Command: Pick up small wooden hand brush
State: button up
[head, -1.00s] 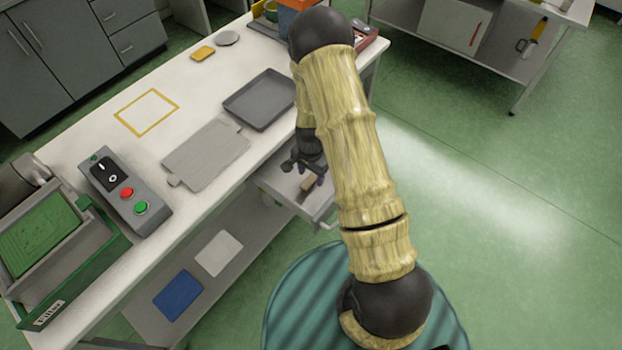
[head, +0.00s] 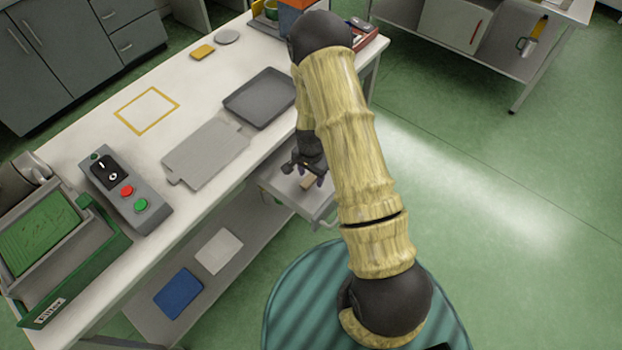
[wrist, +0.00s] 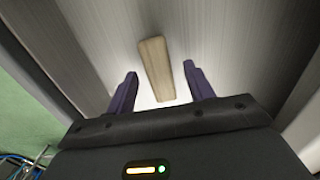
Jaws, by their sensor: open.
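The small wooden hand brush (wrist: 157,69) lies in an open grey metal drawer (wrist: 240,40) under the worktop. In the wrist view its plain wooden top shows, nearly lengthwise between the fingers and reaching beyond their tips. No bristles can be seen. My gripper (wrist: 160,80) is open, with one purple finger on each side of the brush and a gap on both sides. In the head view the brush (head: 308,183) shows just below my gripper (head: 310,176), partly hidden by it. I cannot tell the exact height of the fingers above it.
The white worktop (head: 75,140) overhangs the drawer. It holds a dark grey tray (head: 260,98), a flat grey board (head: 206,152), a switch box (head: 125,190) and a green crate (head: 75,265). A lower shelf holds a blue item (head: 178,293). Green floor is free at right.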

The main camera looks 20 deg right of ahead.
aim_at(311, 177)
jog(key=shift+f, duration=0.15)
dwell(0.3)
jog(key=c, duration=1.1)
notch_tip(311, 177, up, 10)
jog(key=shift+r+b, duration=0.25)
jog(key=shift+b, duration=0.3)
